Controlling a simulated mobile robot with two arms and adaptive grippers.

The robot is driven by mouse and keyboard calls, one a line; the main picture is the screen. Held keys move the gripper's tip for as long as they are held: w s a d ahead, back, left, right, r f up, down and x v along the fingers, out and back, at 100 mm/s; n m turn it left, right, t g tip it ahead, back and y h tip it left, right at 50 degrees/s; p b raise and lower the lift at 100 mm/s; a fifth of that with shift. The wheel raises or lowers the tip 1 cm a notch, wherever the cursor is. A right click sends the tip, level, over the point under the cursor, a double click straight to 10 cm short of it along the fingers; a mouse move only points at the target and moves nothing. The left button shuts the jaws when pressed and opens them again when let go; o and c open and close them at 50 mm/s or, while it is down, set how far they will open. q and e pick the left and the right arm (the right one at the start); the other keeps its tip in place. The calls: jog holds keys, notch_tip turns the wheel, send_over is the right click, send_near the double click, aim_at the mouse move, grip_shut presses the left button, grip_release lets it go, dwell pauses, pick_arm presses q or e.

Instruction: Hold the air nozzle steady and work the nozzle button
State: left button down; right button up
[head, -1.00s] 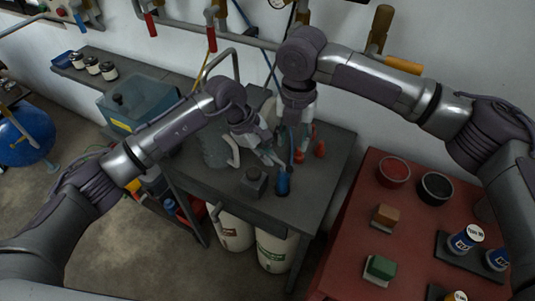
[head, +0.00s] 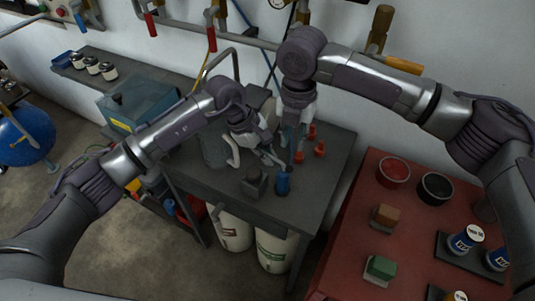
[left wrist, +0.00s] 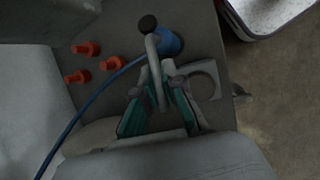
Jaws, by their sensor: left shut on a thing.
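The air nozzle appears as a blue body (head: 283,184) at the front of the dark bench in the head view. In the left wrist view its blue part (left wrist: 170,43) has a blue hose, and a pale tube (left wrist: 153,60) with a black round end (left wrist: 148,24) stands beside it. My left gripper (head: 279,163) is shut on the nozzle; its teal fingers (left wrist: 159,92) flank the pale tube. My right gripper (head: 298,158) points down just behind the blue body, its fingers close together and partly hidden. I cannot make out the button clearly.
Several orange-red fittings (head: 320,149) stand on the dark bench (head: 312,203) close to the right gripper. A dark block (head: 254,182) sits left of the nozzle. A red table (head: 335,262) with bowls and blocks is at right. The bench's front right corner is clear.

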grip_shut()
dwell(1.1)
